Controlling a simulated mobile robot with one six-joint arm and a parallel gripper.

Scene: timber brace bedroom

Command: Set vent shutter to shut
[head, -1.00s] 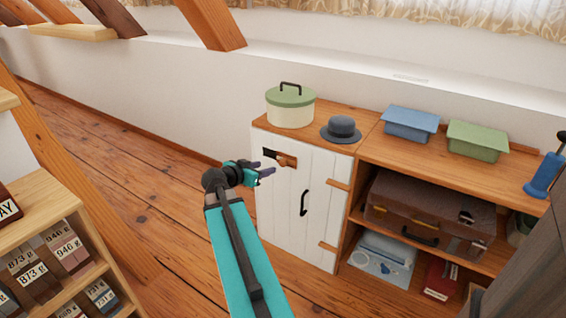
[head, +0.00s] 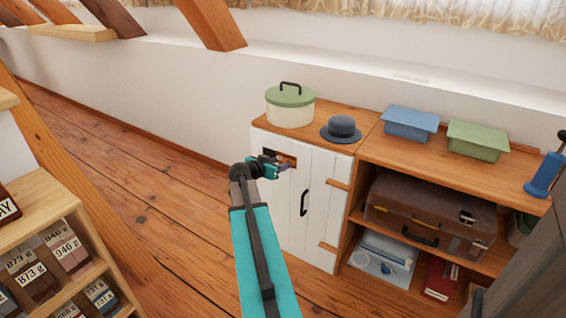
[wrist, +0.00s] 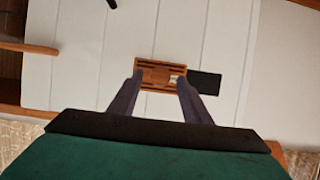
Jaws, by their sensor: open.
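The vent on the white cupboard door shows a brown wooden shutter (head: 289,160) beside a dark opening (head: 269,153). In the wrist view the slotted wooden shutter (wrist: 158,72) lies between my fingertips, with a small pale mark or knob on its right part. The dark opening (wrist: 205,83) is uncovered to its right there. My gripper (head: 280,164) is in front of the vent and hides part of it. It also shows in the wrist view (wrist: 160,80), open and empty, one finger toward each end of the shutter. I cannot tell whether the fingers touch it.
The white door (head: 318,200) has a black handle (head: 304,203). A green-lidded pot (head: 290,108) and a grey hat (head: 341,129) stand on top. Shelves with a suitcase (head: 430,208) are at right. Bare floor (head: 120,180) lies left of the cupboard.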

